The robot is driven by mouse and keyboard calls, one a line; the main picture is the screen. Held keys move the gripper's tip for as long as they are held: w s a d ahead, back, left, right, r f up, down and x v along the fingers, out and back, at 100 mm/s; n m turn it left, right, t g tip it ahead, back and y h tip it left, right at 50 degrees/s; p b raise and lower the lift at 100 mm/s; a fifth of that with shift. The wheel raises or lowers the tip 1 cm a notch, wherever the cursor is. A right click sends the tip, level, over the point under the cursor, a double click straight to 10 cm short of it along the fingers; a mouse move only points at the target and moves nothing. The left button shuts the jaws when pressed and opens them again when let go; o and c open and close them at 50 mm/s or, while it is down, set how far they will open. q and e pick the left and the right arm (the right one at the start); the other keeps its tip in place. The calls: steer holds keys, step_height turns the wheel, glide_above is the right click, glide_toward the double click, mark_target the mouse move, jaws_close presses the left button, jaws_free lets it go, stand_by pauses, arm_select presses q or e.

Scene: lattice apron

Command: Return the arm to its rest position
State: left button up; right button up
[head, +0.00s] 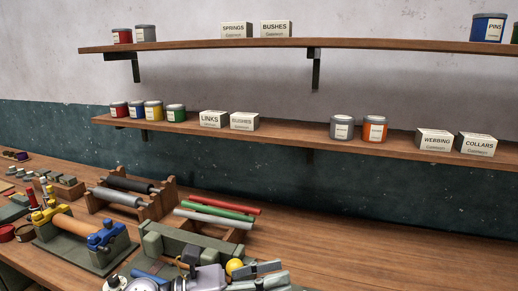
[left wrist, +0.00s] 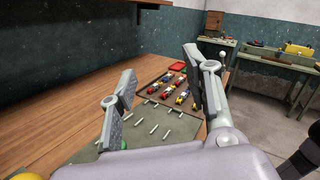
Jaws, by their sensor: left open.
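My left gripper (head: 280,275) is at the bottom edge of the head view, over the front of the bench. In the left wrist view its two fingers stand wide apart with nothing between them (left wrist: 160,65). My right gripper is in neither view.
The wooden bench (head: 380,255) is bare to the right. A grey-green vise-like block (head: 190,242), coloured rods (head: 220,212) and a roller fixture (head: 78,228) stand near my left gripper. Shelves (head: 270,130) with tins and boxes hang above. The wrist view shows a pegged mat (left wrist: 150,128) and tray (left wrist: 165,98).

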arm_select(q)
steer(key=w+a+n+t+y, duration=0.3)
steer(key=a+n+t+y, duration=0.4)
steer(key=n, duration=0.6)
steer(key=w+a+n+t+y, duration=0.2)
steer(key=w+a+n+t, duration=0.15)
steer(key=n+t, duration=0.75)
steer(key=s+a+f+n+g+y, duration=0.2)
steer(key=a+f+n+g+y, duration=0.1)
steer(key=a+f+n+y, duration=0.3)
steer(key=s+a+f+n+g+y, duration=0.2)
steer(key=a+f+n+g+y, duration=0.15)
steer(key=f+n, duration=0.5)
steer(key=s+a+f+n+g, duration=0.1)
steer(key=s+f+n+g, duration=0.3)
steer(key=s+f+g, duration=0.5)
steer(key=s+a+f+n+g, duration=0.2)
steer(key=s+f+n, duration=0.3)
steer(key=s, duration=0.9)
step_height(320, 180, down, 29)
steer(key=s+m+g, duration=0.1)
steer(key=s+g, duration=0.1)
steer(key=s, duration=0.1)
steer(key=s+a+f+g, duration=0.1)
steer(key=s+a+f, duration=0.1)
steer(key=s+f, duration=1.3)
steer(key=shift+s+a, duration=0.3)
steer(key=shift+s, duration=0.05)
